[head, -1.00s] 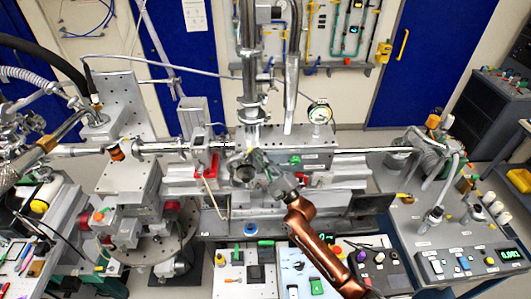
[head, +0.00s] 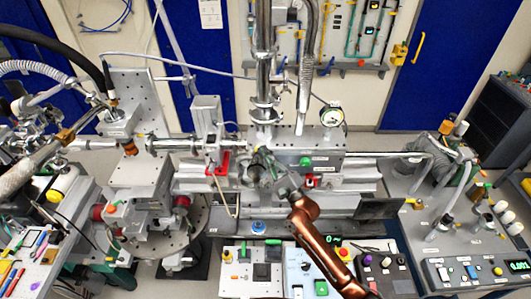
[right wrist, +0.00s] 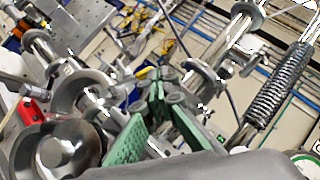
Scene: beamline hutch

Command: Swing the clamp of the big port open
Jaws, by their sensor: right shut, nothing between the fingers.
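The big port (head: 257,166) is a round grey metal opening at the middle of the bench in the head view, partly hidden by my right gripper. In the right wrist view a round domed metal part (right wrist: 62,150) with a ring-like rim shows at lower left, probably this port and its clamp. I cannot tell the clamp's state. My right gripper (head: 272,176) is just right of the port in the head view. Its green-padded fingers (right wrist: 158,92) come together at the tips, with nothing held. The fingers look apart from the domed part. My left gripper is not in view.
A vertical steel pipe (head: 264,75) and a braided hose (head: 306,70) stand behind the port. A pressure gauge (head: 331,117) is to the right, and a red bracket (head: 222,163) is close on the left. Control boxes (head: 252,272) fill the front.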

